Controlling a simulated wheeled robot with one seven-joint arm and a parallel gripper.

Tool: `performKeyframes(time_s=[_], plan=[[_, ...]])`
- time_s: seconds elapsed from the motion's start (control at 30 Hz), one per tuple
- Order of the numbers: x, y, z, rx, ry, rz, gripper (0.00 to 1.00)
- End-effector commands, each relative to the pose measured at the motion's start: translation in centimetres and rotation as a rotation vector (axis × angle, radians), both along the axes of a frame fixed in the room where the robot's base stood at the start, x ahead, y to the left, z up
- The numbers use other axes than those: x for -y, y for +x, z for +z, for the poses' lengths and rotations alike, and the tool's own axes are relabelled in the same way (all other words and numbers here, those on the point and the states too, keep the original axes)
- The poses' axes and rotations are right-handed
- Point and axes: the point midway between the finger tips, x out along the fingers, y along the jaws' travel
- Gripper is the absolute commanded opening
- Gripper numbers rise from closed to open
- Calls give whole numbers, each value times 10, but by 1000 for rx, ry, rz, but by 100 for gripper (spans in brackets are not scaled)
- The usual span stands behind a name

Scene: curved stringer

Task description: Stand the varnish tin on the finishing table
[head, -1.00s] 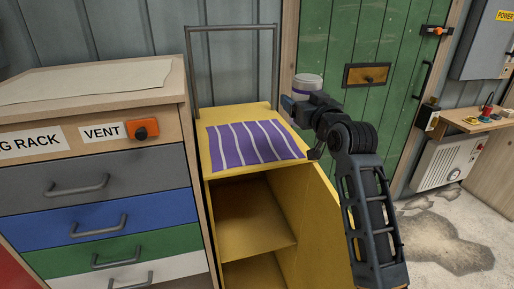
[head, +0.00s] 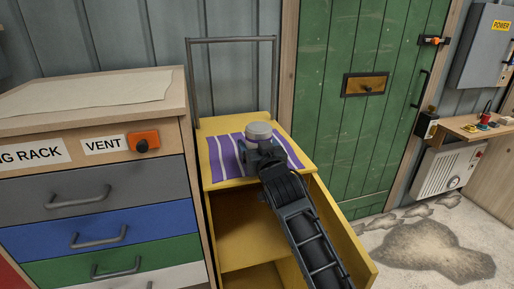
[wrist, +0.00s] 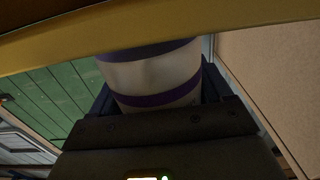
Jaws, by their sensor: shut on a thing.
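The varnish tin (head: 259,131) is pale with a grey lid and stands upright in my gripper (head: 262,150). It is over the purple-and-white striped cloth (head: 223,155) on top of the yellow shelf unit (head: 207,172). In the wrist view the tin (wrist: 155,76) shows purple bands and sits between the dark jaws (wrist: 158,105). A yellow edge (wrist: 100,22) hides the tin's end there. I cannot tell whether the tin touches the cloth. I cannot tell for sure that the yellow unit is the finishing table.
A drawer cabinet (head: 95,187) with a paper sheet (head: 85,95) on top stands close on the left. A grey metal rail (head: 232,40) rises behind the yellow unit. A green door (head: 365,120) is at the right. A small wooden shelf (head: 470,127) with controls is farther right.

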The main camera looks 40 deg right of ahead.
Motion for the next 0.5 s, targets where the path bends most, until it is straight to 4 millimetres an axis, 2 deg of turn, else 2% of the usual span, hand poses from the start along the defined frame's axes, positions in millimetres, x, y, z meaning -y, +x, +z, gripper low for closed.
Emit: performKeyframes(time_s=[0.1,0.5], plan=[[-1,0,-7,4,-1,2,27],[0,0,-12,5,-1,1,27]])
